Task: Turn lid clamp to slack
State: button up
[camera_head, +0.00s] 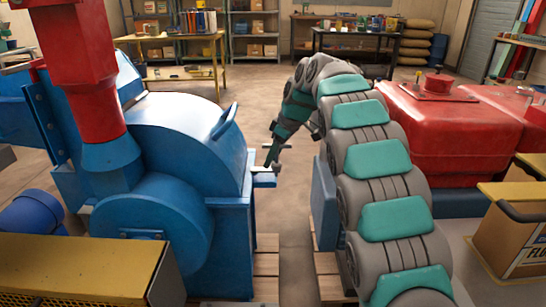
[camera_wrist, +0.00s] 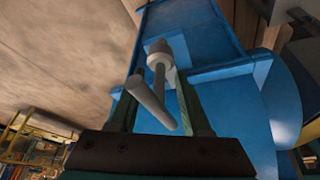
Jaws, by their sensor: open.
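The lid clamp (camera_wrist: 160,68) is a grey T-shaped part with a round collar, a stem and a slanted bar handle (camera_wrist: 150,103). It stands on a small blue bracket at the side of the blue mill housing (camera_head: 225,225). In the wrist view, my gripper (camera_wrist: 155,95) is open, with one finger on each side of the clamp's stem. The bar crosses in front of the gap between the fingers; I cannot tell whether they touch it. In the head view, my gripper (camera_head: 272,155) is small beside the mill's right edge, above the blue ledge (camera_head: 264,180).
The mill's curved blue lid (camera_head: 180,120) has a raised handle (camera_head: 228,118), left of my gripper. A red chute (camera_head: 78,60) rises from the mill. A red machine (camera_head: 430,130) stands to the right of my arm. Wooden pallets (camera_head: 267,262) lie below, with open floor behind.

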jog(key=shift+c, duration=0.3)
grip_shut()
jog(key=shift+s+f, duration=0.15)
jog(key=shift+f, duration=0.05)
dwell(0.8)
